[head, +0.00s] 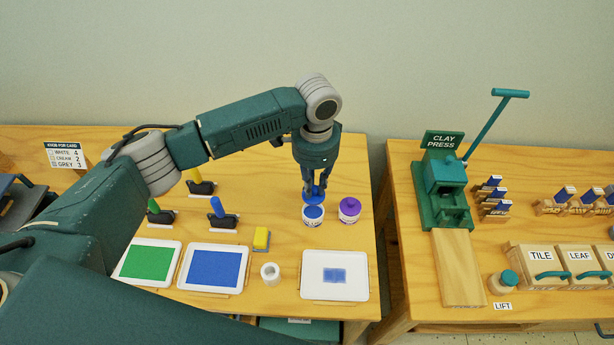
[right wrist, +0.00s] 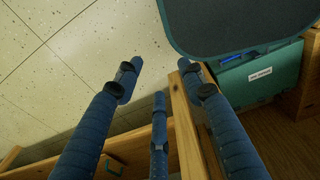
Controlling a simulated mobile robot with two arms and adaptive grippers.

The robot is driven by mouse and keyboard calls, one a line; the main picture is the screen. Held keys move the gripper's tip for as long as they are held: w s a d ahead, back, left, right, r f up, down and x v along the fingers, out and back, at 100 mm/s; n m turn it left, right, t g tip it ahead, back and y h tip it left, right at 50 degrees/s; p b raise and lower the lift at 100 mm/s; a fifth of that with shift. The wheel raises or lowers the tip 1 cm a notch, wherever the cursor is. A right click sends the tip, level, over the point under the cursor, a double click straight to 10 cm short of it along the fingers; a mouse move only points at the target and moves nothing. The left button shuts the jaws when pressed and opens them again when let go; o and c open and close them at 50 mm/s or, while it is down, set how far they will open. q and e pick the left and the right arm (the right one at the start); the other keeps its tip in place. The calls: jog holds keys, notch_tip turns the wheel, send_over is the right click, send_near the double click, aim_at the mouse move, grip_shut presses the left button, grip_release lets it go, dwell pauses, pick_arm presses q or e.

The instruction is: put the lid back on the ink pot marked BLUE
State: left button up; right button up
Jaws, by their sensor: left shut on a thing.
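A white ink pot (head: 313,222) with blue ink showing in its open top stands on the left table in the head view. Its label is too small to read. My left gripper (head: 315,185) points down over this pot and is shut on a blue lid (head: 311,196). The lid is at the back edge of the pot's mouth in the picture; I cannot tell whether they touch. My right gripper (right wrist: 160,80) shows in the right wrist view with its fingers spread and nothing between them. It is not visible in the head view.
A pot with a purple lid (head: 350,208) stands just right of the open pot. A clay press (head: 445,190) stands on the right table.

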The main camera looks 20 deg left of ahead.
aim_at(314, 197)
pick_arm(q)
jog(key=shift+a+f+b, duration=0.1)
jog(key=shift+f+b, duration=0.25)
jog(key=shift+b, duration=0.05)
jog(key=shift+s+f+b, duration=0.1)
jog(key=shift+f+b, duration=0.15)
jog(key=shift+b, duration=0.05)
notch_tip(314, 197, down, 3)
jog(key=b, duration=0.4)
jog(key=shift+f, duration=1.05)
pick_arm(e)
jog(key=f, duration=0.5)
jog(key=shift+s+f, duration=0.3)
jog(key=shift+s+a, duration=0.1)
jog(key=shift+a, duration=0.25)
pick_arm(q)
jog(key=shift+p, duration=0.4)
pick_arm(e)
jog(key=shift+r, duration=0.45)
jog(key=shift+d+r, duration=0.1)
jog(key=shift+d, duration=0.15)
